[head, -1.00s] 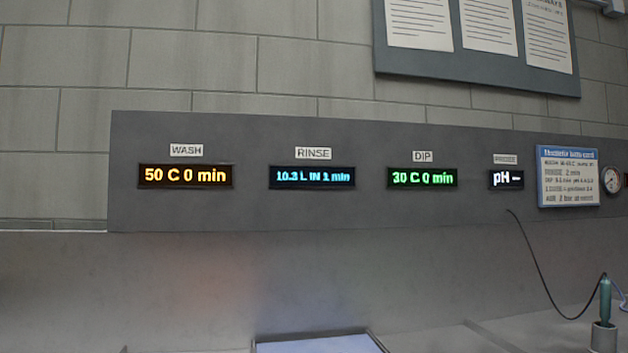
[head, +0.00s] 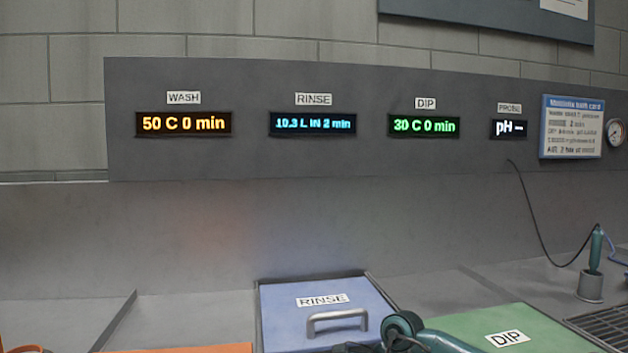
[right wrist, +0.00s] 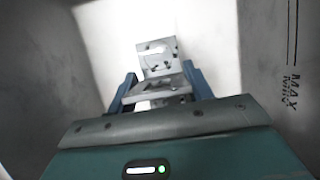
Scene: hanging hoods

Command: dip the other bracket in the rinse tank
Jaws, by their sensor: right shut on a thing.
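In the right wrist view, my right gripper (right wrist: 160,80) is shut on a grey metal bracket (right wrist: 156,58). The bracket has angled plates with holes and sits between the two blue fingers. Pale tank walls surround it, with MAX and MIN marks at the right. The view does not show which tank this is, nor a clear liquid line. In the head view, a blue panel labelled RINSE (head: 322,299) with a metal handle lies at bottom centre. Part of my right arm shows in front of it; its fingers are out of frame. My left gripper is not in view.
The rinse display (head: 313,123) reads 10.3 L IN 2 min; the wash display (head: 184,123) reads 50 C 0 min. A green DIP panel (head: 480,325) lies right of the rinse panel. A probe (head: 595,250) stands in a holder at the right.

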